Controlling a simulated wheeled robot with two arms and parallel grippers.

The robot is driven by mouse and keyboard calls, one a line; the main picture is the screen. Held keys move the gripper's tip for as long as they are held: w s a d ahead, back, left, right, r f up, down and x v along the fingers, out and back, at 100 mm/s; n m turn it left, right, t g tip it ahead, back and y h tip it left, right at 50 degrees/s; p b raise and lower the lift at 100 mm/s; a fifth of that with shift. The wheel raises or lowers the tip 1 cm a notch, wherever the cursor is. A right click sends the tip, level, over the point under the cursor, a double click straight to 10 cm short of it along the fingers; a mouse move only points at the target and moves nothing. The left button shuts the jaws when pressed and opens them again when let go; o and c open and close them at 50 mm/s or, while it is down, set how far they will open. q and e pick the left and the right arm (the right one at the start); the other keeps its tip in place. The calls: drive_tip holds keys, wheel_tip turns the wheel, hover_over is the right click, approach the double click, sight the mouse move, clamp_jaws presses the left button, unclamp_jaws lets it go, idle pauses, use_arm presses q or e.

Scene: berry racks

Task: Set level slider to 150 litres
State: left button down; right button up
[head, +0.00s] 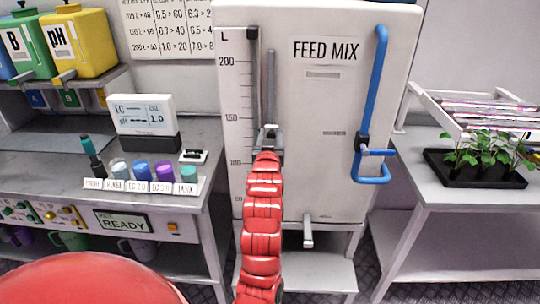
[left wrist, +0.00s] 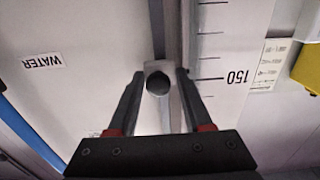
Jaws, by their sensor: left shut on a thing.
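The level slider's knob (left wrist: 158,84) is a grey block with a dark round face on a vertical rail (head: 270,85) on the white FEED MIX tank (head: 325,90). My left gripper (head: 269,134) is shut on the knob, one finger on each side in the left wrist view (left wrist: 158,88). The litre scale (head: 236,105) runs beside the rail, marked 200, 150, 100 and 50. In the head view the knob appears between 100 and 150; in the left wrist view it appears about level with the 150 mark (left wrist: 238,77). The gripper partly hides the slider. My right gripper is out of view.
A tap (head: 308,232) sticks out below. A bench with coloured cups (head: 140,170) and a meter (head: 142,115) stands left. A seedling tray (head: 475,180) is on the right table.

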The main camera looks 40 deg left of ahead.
use_arm(q)
drive_tip(key=shift+d+r, duration=0.2)
drive_tip(key=shift+r, duration=1.15)
drive_tip(key=c, duration=0.6)
unclamp_jaws()
drive_tip(key=shift+w, duration=0.1)
drive_tip(key=p+v, duration=1.6)
drive_tip(key=v, duration=0.1)
drive_tip(key=shift+s, duration=0.25)
